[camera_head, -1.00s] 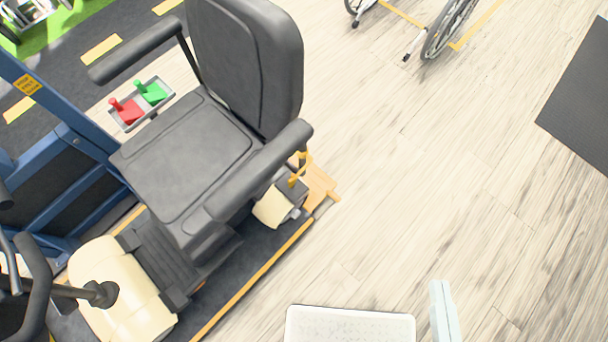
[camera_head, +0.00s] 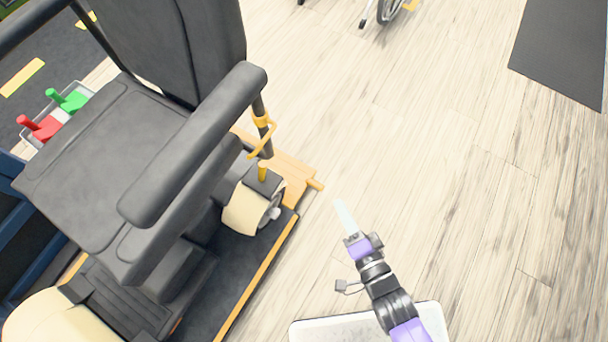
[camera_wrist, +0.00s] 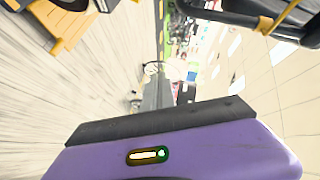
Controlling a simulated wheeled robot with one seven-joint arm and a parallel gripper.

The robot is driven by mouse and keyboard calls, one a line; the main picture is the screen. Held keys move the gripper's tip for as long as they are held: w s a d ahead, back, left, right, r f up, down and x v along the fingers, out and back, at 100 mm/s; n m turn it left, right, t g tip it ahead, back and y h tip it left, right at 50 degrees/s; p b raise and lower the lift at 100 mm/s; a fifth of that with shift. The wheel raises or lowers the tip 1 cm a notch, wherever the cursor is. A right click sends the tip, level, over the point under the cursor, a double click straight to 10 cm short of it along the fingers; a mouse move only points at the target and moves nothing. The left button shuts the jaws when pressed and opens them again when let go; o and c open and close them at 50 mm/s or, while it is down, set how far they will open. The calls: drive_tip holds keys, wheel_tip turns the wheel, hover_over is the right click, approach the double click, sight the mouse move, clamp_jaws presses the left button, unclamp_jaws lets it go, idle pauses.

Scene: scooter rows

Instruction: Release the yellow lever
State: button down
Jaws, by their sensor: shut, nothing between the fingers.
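The yellow lever (camera_head: 262,171) stands up from a dark box beside the rear wheel (camera_head: 271,205) of the mobility scooter, below its armrest. The scooter's cream rear cover (camera_head: 243,209) is just below and left of it. My gripper (camera_head: 344,212) is shut and empty over the wooden floor, right of and lower than the lever in the head view, apart from the scooter.
A yellow strap (camera_head: 264,132) hangs by the armrest (camera_head: 200,140). A yellow-orange ramp end (camera_head: 292,178) lies behind the wheel. Red (camera_head: 42,128) and green (camera_head: 70,101) levers sit in a tray beyond the seat. A wheelchair (camera_head: 390,8) stands at the top.

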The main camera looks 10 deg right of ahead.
sight(262, 172)
drive_tip(key=w+a+f+m+y+b, duration=0.1)
drive_tip(key=w+a+f+m+b, duration=0.2)
drive_tip(key=w+a+f+b, duration=0.1)
drive_tip(key=w+a+f+m+y+b, duration=0.1)
drive_tip(key=w+a+f+m+b, duration=0.2)
drive_tip(key=w+f, duration=0.6)
drive_tip(key=a+f+b, duration=0.2)
drive_tip(key=a, duration=0.1)
drive_tip(key=shift+a+f, duration=0.2)
drive_tip(key=shift+f, duration=0.1)
drive_tip(key=shift+w, duration=0.1)
drive_tip(key=w+a+b, duration=0.1)
drive_tip(key=w+a, duration=0.2)
drive_tip(key=w+a+b, duration=0.2)
drive_tip(key=w+a, duration=0.1)
drive_tip(key=w, duration=0.1)
drive_tip(key=shift+a+f, duration=0.1)
drive_tip(key=shift+a, duration=0.05)
drive_tip(key=shift+s+a+p, duration=0.15)
drive_tip(key=shift+a+p, duration=0.05)
drive_tip(key=shift+p, duration=0.2)
